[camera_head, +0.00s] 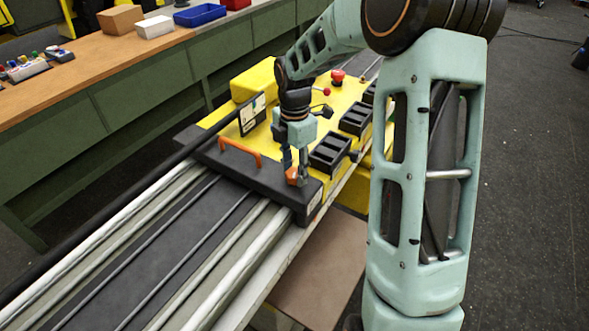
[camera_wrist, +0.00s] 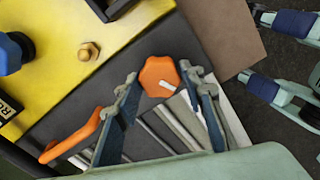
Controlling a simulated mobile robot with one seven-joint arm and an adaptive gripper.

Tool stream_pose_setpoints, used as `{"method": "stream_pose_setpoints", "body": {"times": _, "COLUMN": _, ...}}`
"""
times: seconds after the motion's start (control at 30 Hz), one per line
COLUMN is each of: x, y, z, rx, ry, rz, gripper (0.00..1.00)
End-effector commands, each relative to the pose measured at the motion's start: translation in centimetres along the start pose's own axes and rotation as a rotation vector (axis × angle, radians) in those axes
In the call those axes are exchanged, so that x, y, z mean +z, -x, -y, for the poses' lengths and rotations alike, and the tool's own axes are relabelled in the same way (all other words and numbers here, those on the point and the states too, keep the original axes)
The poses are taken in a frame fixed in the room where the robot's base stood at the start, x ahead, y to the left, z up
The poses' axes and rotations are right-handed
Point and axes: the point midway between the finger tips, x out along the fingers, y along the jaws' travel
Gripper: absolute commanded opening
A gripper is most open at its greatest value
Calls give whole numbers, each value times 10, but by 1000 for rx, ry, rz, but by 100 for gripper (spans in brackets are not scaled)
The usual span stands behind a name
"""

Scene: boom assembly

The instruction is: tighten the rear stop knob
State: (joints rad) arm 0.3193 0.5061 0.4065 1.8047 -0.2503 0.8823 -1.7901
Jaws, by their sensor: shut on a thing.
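The orange star-shaped knob (camera_wrist: 158,75) with a white mark sits on the dark stop block (camera_head: 262,183), near the block's right end. In the head view the knob (camera_head: 292,174) shows small and partly covered by my fingers. My gripper (camera_head: 296,177) reaches down over it from above. In the wrist view my gripper (camera_wrist: 165,85) has one finger on each side of the knob, shut on it. Whether the knob's underside is flush with the block is hidden.
An orange handle (camera_head: 240,149) stands on the same block, left of my gripper. Behind is a yellow machine body (camera_head: 258,80) with black boxes (camera_head: 330,152), a red button (camera_head: 338,76) and a brass bolt (camera_wrist: 89,52). Pale rails (camera_head: 170,235) run toward the lower left.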

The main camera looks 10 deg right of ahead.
Motion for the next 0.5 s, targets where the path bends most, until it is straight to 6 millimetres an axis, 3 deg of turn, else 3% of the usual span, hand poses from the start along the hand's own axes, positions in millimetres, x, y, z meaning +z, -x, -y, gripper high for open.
{"method": "stream_pose_setpoints", "body": {"times": 0.5, "x": 1, "y": 0, "z": -1, "rx": 3, "ry": -489, "rz": 3, "gripper": 12}}
